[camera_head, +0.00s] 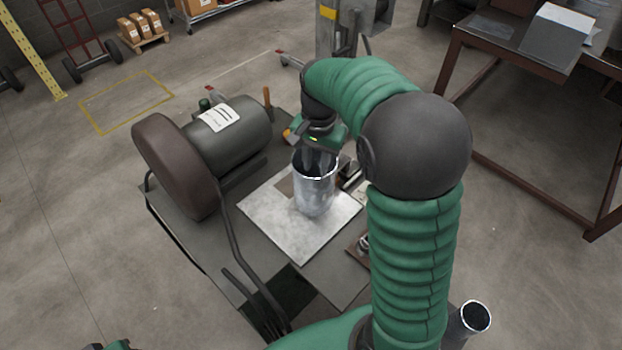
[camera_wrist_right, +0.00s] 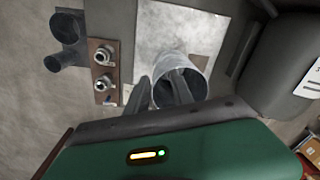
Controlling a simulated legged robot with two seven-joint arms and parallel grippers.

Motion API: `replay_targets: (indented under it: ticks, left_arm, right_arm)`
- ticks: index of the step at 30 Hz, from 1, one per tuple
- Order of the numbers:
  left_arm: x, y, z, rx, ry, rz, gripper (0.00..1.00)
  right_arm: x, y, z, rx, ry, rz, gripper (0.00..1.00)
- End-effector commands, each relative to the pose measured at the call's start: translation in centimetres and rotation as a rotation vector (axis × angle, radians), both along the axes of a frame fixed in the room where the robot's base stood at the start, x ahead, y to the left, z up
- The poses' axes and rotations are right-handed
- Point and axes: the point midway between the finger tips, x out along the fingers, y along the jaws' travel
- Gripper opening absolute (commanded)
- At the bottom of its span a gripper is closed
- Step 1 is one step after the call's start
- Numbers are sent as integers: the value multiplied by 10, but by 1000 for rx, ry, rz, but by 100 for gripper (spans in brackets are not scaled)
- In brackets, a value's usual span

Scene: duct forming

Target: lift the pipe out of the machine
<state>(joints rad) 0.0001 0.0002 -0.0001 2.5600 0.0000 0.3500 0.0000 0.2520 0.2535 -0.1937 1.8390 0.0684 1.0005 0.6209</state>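The pipe (camera_head: 315,190) is a shiny metal cylinder, upright with its open end up, on the pale metal plate of the machine (camera_head: 240,130). My right gripper (camera_head: 318,160) reaches down to its rim from above. In the right wrist view, one finger is inside the mouth of the pipe (camera_wrist_right: 196,70) and the other is outside its wall. The fingers of the right gripper (camera_wrist_right: 160,90) stand apart, with a gap beside the wall. Only a green and dark scrap, apparently of my left gripper, shows at the bottom left edge of the head view; its fingers are hidden.
The machine's dark motor drum (camera_head: 240,135) and brown wheel (camera_head: 172,165) stand left of the pipe. A brown board with two metal fittings (camera_wrist_right: 103,55) lies beside the plate. Another grey pipe piece (camera_head: 472,318) is at lower right. A brown table (camera_head: 520,50) stands at upper right.

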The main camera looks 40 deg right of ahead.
Motion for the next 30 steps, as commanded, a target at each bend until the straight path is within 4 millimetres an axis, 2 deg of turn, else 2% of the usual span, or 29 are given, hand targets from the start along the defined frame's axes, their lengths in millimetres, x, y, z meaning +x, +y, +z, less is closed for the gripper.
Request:
replay_targets:
  ticks: [1, 4, 6, 8, 11, 21, 28, 30]
  left_arm:
    - [0, 0, 8, 0, 0, 0, 43]
    - [0, 0, 13, 0, 0, 0, 43]
    - [0, 0, 15, 0, 0, 0, 43]
    - [0, 0, 15, 0, 0, 0, 43]
    - [0, 0, 12, 0, 0, 0, 43]
    - [0, 0, 9, 0, 0, 0, 43]
    - [0, 0, 11, 0, 0, 0, 43]
    - [0, 0, 12, 0, 0, 0, 43]
  right_arm:
    - [2, -16, 16, 4, 8, -80, 28]
    - [1, -42, 40, 15, 31, -241, 28]
    - [-1, -53, 49, 20, 43, -314, 28]
    - [-2, -57, 50, 23, 49, -343, 28]
    - [-3, -55, 36, 23, 53, -350, 28]
    - [-3, -57, -50, 25, 54, -346, 28]
    - [-4, -57, -76, 23, 51, -346, 28]
    - [-6, -56, -90, 25, 53, -346, 28]
